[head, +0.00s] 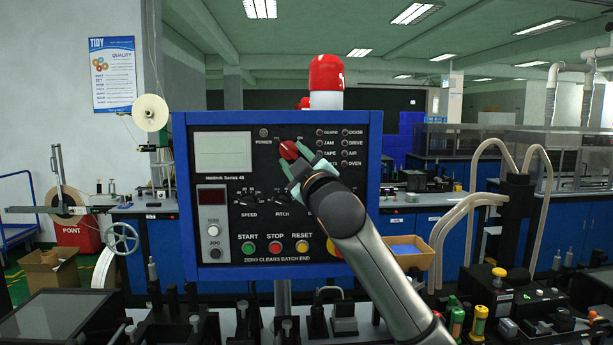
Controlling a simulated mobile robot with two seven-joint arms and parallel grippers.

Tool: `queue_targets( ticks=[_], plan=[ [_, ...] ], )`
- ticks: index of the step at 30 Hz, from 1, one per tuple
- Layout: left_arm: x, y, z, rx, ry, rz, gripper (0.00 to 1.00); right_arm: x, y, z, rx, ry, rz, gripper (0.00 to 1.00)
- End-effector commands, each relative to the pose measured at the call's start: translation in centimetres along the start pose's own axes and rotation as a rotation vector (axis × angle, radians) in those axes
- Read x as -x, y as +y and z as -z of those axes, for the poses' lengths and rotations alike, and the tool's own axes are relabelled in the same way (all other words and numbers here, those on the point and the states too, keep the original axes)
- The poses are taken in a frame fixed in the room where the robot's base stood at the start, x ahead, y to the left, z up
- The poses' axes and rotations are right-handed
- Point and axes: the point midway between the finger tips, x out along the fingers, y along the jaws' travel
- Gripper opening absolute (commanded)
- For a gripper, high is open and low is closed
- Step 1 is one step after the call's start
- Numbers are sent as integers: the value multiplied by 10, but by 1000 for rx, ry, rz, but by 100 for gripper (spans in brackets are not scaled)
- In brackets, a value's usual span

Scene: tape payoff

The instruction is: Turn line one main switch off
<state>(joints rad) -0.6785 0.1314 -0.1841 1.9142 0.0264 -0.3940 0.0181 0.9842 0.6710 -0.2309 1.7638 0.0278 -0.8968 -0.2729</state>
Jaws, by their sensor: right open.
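The control panel (218,233) is a dark board in a blue frame at the centre of the head view. Its main switch is a red rotary knob (289,150) at the upper middle, beside small lettering. My right gripper (288,169) comes up from the lower right, with its pale green fingers open at the knob. I cannot tell whether the fingers touch it. The wrist hides part of the panel to the knob's lower right. My left gripper is not in view.
The panel also carries a grey screen (222,152), green start (248,247), red stop (275,247) and yellow reset (302,246) buttons, and speed and pitch dials. A red-topped beacon (326,74) stands behind it. Machine parts crowd the bench below.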

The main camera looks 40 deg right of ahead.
Motion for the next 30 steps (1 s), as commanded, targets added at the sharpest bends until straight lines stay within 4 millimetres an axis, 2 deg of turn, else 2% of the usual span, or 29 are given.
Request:
queue_targets(
  ticks=[9, 15, 21, 30],
  plan=[
    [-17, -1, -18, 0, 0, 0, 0, 61, -3, -2, 4, 2, -1, 44],
    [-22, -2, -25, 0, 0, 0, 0, 94, -2, -2, 2, 1, 0, 44],
    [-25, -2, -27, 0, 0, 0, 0, 109, -1, -1, 1, -1, 2, 44],
    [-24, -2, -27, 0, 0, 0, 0, 111, 0, -1, 1, -1, 1, 44]
  ],
)
